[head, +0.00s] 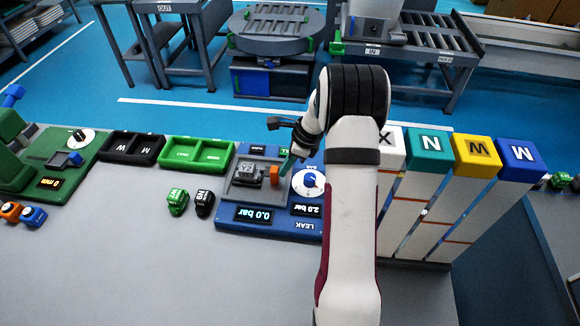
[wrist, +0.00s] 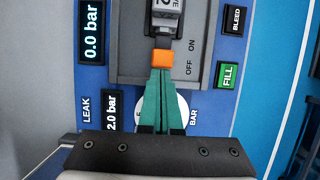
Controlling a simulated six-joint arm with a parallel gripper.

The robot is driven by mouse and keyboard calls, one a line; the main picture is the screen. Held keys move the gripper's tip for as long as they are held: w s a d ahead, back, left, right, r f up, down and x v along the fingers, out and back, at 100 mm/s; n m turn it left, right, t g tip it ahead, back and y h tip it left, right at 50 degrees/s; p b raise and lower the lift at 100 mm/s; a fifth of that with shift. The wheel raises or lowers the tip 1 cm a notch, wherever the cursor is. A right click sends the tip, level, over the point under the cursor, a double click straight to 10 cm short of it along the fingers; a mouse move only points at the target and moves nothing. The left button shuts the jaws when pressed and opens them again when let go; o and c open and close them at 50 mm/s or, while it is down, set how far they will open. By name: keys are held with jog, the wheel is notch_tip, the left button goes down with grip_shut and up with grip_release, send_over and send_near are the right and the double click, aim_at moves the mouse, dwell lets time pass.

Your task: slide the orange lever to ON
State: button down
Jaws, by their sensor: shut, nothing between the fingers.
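The orange lever (wrist: 163,59) is a small block in a slot on the grey plate of the blue leak-test panel (head: 234,225). In the wrist view it sits beside the printed OFF, with ON printed a little farther up. The lever also shows in the head view (head: 274,174), just left of my gripper (head: 285,167). My gripper's green fingers (wrist: 163,74) are shut and empty. Their tips are right at the lever's lower edge in the wrist view; I cannot tell if they touch. A grey part marked with letters (wrist: 167,14) stands beyond the lever.
A round dial (head: 308,183) is right of the lever, partly under my fingers in the wrist view. FILL (wrist: 227,75) and BLEED (wrist: 234,19) buttons lie to the right there. Displays read 0.0 bar (head: 258,215) and 2.0 bar (head: 305,209). Lettered blocks (head: 430,139) stand to the right.

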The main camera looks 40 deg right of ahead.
jog(key=shift+w+a, duration=0.8)
jog(key=shift+a, duration=0.05)
jog(key=s+d, duration=0.1)
jog(key=s+d+r, duration=0.1)
jog(key=s+d, duration=0.1)
jog(key=shift+d, duration=0.15)
jog(key=v, duration=0.9)
jog(key=shift+s, duration=0.1)
jog(key=s+a+r+n+g, duration=0.1)
jog(key=s+a+r+n, duration=0.25)
jog(key=a, duration=0.45)
jog(key=s+a+r+n+g, duration=0.1)
jog(key=s+a+r+n, duration=0.15)
jog(key=a+n, duration=0.35)
jog(key=s+a+r+n, duration=0.2)
jog(key=s+a+n, duration=0.15)
jog(key=a, duration=0.55)
jog(key=s+a+f+n, duration=0.1)
jog(key=s+a+n, duration=0.2)
jog(key=s, duration=0.4)
jog(key=s+a+f+n+g+h, duration=0.1)
jog(key=s+a+f+n, duration=0.1)
jog(key=s+n, duration=0.3)
jog(key=shift+s+a+n, duration=0.3)
jog(key=shift+s+a, duration=0.5)
jog(key=shift+s, duration=0.35)
